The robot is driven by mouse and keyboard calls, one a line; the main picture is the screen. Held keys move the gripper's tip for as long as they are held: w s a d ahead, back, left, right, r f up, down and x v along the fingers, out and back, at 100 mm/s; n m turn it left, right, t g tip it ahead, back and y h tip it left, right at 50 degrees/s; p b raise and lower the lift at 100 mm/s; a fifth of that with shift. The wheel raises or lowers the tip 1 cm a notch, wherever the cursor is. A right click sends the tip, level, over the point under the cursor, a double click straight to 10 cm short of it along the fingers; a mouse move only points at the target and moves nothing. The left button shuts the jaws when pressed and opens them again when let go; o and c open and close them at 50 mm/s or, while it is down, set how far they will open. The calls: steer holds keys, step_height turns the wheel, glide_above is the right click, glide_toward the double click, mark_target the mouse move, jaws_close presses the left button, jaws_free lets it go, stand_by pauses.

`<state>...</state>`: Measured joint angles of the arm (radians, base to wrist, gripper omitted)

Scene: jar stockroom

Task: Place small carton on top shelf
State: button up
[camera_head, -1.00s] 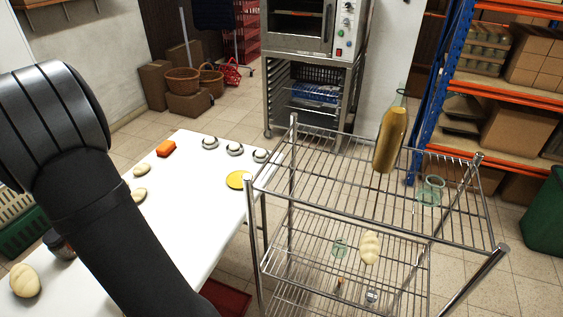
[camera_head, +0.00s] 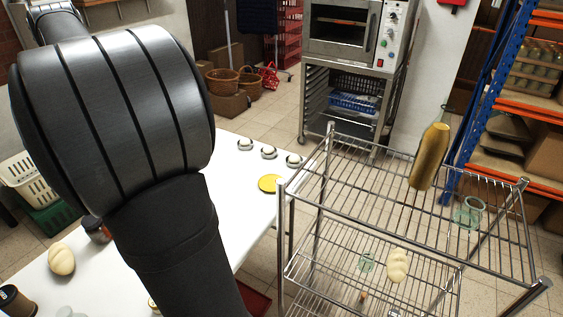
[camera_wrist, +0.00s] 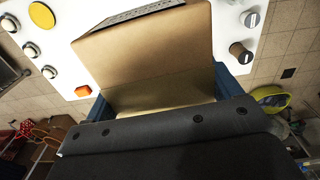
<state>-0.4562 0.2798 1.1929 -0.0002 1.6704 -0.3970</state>
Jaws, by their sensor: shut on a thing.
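The small carton (camera_wrist: 150,48) is a plain brown box with a dark printed strip, seen close up in the wrist view. My gripper (camera_wrist: 165,92) is shut on it, with a blue finger showing at each side. In the head view my arm hides the gripper and the carton. The wire rack stands at the right of the head view, with its top shelf (camera_head: 385,192) in sight. A gold bottle (camera_head: 430,158) and a green glass jar (camera_head: 469,213) stand on that shelf. Its left and front parts look bare.
A white table (camera_head: 236,208) left of the rack bears a yellow disc (camera_head: 269,183), several silver-topped things (camera_head: 268,152) and a bread roll (camera_head: 61,259). An orange block (camera_wrist: 83,91) shows in the wrist view.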

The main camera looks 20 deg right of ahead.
steer(key=w+d+m, duration=0.3)
steer(key=w+d, duration=0.1)
steer(key=d, duration=0.5)
steer(key=w+d+m, duration=0.3)
steer(key=w+d, duration=0.1)
steer(key=d, duration=0.5)
steer(key=m, duration=1.3)
glide_above(359, 169)
step_height(359, 169, down, 11)
steer(key=shift+s+r, duration=0.1)
steer(key=shift+s, duration=0.05)
steer(key=shift+f, duration=2.15)
steer(key=shift+f, duration=0.15)
steer(key=o, duration=1)
